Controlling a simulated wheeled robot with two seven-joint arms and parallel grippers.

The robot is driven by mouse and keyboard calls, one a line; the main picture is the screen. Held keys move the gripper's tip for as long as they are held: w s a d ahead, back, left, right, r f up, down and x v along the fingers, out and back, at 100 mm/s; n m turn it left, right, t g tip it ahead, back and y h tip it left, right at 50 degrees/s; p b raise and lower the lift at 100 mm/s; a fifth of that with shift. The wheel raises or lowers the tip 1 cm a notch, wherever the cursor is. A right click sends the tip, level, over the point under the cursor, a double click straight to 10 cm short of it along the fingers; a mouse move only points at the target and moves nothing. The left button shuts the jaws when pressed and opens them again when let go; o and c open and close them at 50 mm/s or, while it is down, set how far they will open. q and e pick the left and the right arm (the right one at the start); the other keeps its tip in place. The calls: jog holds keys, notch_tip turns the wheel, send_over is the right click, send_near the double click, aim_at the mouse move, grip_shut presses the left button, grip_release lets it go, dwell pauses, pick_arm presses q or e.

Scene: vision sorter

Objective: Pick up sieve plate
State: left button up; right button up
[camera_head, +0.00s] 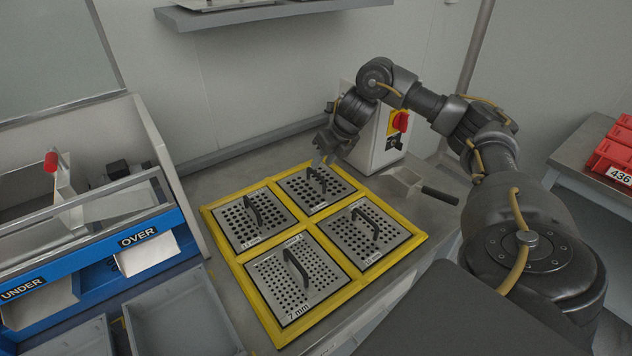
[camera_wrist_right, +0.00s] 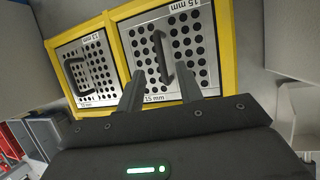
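Several perforated metal sieve plates with black handles lie in a yellow frame (camera_head: 233,266) on the bench. The back right plate (camera_head: 335,193) is the one nearest my right gripper (camera_head: 329,157). It is labelled 15 mm in the right wrist view (camera_wrist_right: 202,45), with large holes. There my right gripper (camera_wrist_right: 159,76) is open, with its two fingers apart on either side of the near end of that plate's handle (camera_wrist_right: 160,56). I cannot tell whether either finger touches it. The front left plate (camera_head: 297,278) is marked 7 mm. My left gripper is out of view.
A grey machine with a red switch (camera_head: 400,121) stands behind my right gripper. A scoop with a dark handle (camera_head: 440,195) lies right of the frame. A blue sorter (camera_head: 150,237) stands at the left, above grey bins (camera_head: 181,312). Red bins (camera_head: 612,150) are far right.

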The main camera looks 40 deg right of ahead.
send_over(316, 180)
jog(key=s+a, duration=0.1)
jog(key=s, duration=0.2)
jog(key=shift+w+a+f, duration=0.1)
jog(key=shift+f, duration=1.15)
jog(key=shift+w+a+f, duration=0.1)
jog(key=shift+f, duration=1.1)
grip_shut()
